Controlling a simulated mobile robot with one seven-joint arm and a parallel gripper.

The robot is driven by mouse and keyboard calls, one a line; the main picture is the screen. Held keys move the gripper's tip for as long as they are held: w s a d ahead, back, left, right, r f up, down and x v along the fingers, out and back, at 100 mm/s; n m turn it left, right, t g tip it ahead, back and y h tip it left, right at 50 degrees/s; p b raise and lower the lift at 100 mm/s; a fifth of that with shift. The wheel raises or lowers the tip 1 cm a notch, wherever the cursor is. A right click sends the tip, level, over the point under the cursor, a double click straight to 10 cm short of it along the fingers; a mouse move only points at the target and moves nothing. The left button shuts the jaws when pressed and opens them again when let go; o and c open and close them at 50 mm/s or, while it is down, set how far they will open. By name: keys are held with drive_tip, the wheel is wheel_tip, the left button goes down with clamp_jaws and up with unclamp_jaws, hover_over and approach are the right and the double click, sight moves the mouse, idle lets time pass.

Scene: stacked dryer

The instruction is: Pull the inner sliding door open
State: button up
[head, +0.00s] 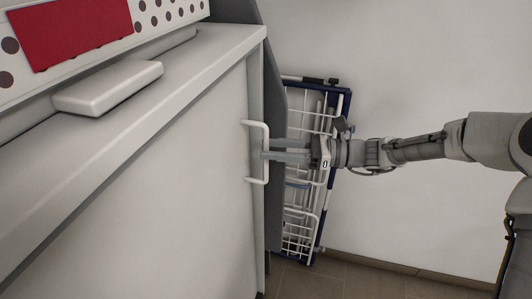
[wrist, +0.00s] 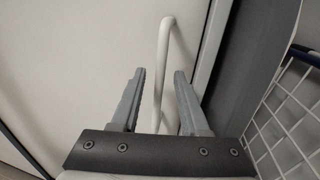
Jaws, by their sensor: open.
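A large light-grey sliding door panel (head: 150,190) fills the left of the head view. A white bar handle (head: 266,135) stands near its right edge. My gripper (head: 265,149) comes in from the right, with its fingertips at the handle's height. In the wrist view the handle (wrist: 162,70) runs between the two open fingers of my gripper (wrist: 158,85). The fingers stand apart on either side of the bar. I cannot tell whether either finger touches it. The door surface (wrist: 90,50) lies just behind the handle.
A dark grey panel (head: 273,200) stands right beside the door edge. Behind it a white wire rack with a dark blue frame (head: 343,105) leans at the wall; the wire mesh also shows in the wrist view (wrist: 283,120). A grey block (head: 110,88) sits on the ledge at upper left.

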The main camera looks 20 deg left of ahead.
drive_tip(key=shift+x, duration=0.95)
drive_tip(key=shift+c, duration=0.2)
clamp_jaws()
idle(0.6)
